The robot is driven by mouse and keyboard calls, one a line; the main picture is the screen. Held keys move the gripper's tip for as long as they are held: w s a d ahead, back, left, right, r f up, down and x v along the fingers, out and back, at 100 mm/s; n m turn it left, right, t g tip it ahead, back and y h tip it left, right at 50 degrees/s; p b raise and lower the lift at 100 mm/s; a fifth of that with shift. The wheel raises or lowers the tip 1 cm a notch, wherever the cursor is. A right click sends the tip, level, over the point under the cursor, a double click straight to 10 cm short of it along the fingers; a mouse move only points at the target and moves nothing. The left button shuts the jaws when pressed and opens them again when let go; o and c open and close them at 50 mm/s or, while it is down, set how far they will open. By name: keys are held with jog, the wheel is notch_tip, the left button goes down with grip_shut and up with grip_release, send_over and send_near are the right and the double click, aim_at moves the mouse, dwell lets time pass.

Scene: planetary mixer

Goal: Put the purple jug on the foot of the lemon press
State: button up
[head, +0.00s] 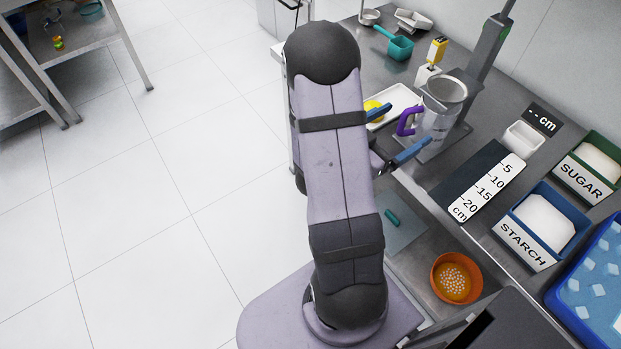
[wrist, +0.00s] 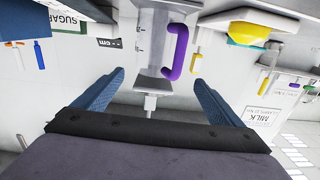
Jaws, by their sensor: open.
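The jug (head: 437,126) is clear with a purple handle (head: 408,120) facing my gripper. It stands upright below the metal bowl (head: 446,89) of the lemon press, whose grey column (head: 488,55) rises behind it. The jug appears to be over the press's foot (head: 456,138); its underside is hard to see. My gripper (head: 396,132) is open and empty, one blue finger on each side of the handle's line. In the wrist view the handle (wrist: 176,52) lies ahead of the fingertips, apart from them, with the jug's marked clear wall (wrist: 148,35) beside it.
A white tray (head: 401,97) with a yellow piece (head: 375,109) lies close to the left finger. A black and white scale strip (head: 487,187), a starch bin (head: 540,225) and a sugar bin (head: 590,165) stand to the right. An orange bowl (head: 456,278) is nearer.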

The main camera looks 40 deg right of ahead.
jog(key=w+a+f+n+t+y, duration=0.55)
jog(key=w+a+y, duration=0.35)
jog(key=w, duration=0.5)
jog(key=w+a+f+n+t+y, duration=0.1)
jog(key=a+n+y, duration=0.15)
jog(key=a, duration=0.45)
jog(key=w+a+f+n+y, duration=0.1)
jog(key=a+f+y, duration=0.15)
jog(key=a, duration=0.55)
jog(key=s+a+n+g+y, duration=0.2)
jog(key=s+a+n+y, duration=0.15)
jog(key=a, duration=0.45)
jog(key=s+a+r+n+g, duration=0.1)
jog(key=s+n+g, duration=0.1)
jog(key=s, duration=0.4)
jog(key=s+a+r+n+g, duration=0.1)
jog(key=s+a+n+g, duration=0.1)
jog(key=s, duration=0.5)
jog(key=shift+s+r+n+g, duration=0.15)
jog(key=shift+r+n+g, duration=0.1)
jog(key=shift+n+g, duration=0.3)
